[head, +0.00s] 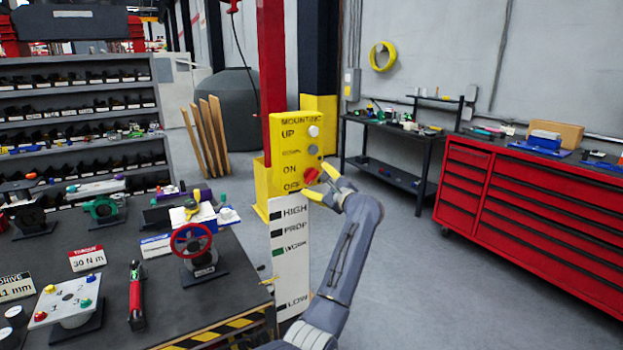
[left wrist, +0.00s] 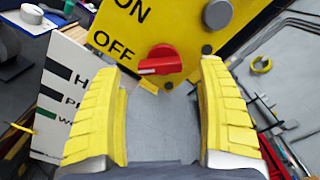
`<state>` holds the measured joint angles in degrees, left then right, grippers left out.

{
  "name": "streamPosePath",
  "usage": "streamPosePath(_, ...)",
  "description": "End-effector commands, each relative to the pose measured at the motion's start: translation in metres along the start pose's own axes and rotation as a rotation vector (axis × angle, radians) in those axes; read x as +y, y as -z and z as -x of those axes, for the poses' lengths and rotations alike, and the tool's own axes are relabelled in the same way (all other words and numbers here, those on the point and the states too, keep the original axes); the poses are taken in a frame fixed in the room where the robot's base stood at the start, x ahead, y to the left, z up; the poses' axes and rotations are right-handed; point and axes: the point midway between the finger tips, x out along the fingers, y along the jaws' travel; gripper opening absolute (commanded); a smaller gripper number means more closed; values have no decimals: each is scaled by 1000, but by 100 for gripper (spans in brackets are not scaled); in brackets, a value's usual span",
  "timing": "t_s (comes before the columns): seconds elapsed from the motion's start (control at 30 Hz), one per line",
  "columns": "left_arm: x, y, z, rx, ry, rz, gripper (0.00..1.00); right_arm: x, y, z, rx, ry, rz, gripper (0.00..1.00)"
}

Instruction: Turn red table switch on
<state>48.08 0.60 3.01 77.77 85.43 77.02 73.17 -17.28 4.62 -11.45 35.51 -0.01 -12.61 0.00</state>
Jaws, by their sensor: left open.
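The red switch (head: 311,175) is a rotary knob low on the yellow panel (head: 290,140), right of the words ON and OFF. In the left wrist view the red switch (left wrist: 161,60) shows a white mark on its left end, on the side towards the word OFF (left wrist: 113,45). My left gripper (head: 323,184) has yellow fingers and is open just in front of the switch. In the left wrist view the switch shows between and slightly beyond the fingertips (left wrist: 160,78). I cannot tell whether the fingers touch it. My right gripper is not in view.
A white level board (head: 290,245) stands below the panel. A dark workbench (head: 110,285) with a red valve wheel (head: 192,240) and other parts is at the left. A red tool cabinet (head: 545,220) stands at the right. The floor between is clear.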

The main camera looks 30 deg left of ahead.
Motion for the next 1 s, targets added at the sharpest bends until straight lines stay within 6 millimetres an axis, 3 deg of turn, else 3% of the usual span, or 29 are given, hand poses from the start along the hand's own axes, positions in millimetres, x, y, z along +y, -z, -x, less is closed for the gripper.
streamPosePath(0.3, 0, 0, -36, -1, 0, -1, 74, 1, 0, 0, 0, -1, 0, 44)
streamPosePath(0.83, 0, 0, -44, 1, 0, 0, 74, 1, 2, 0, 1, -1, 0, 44)
streamPosePath(1.0, 0, 0, -44, 1, 0, 0, 55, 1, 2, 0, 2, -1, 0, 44)
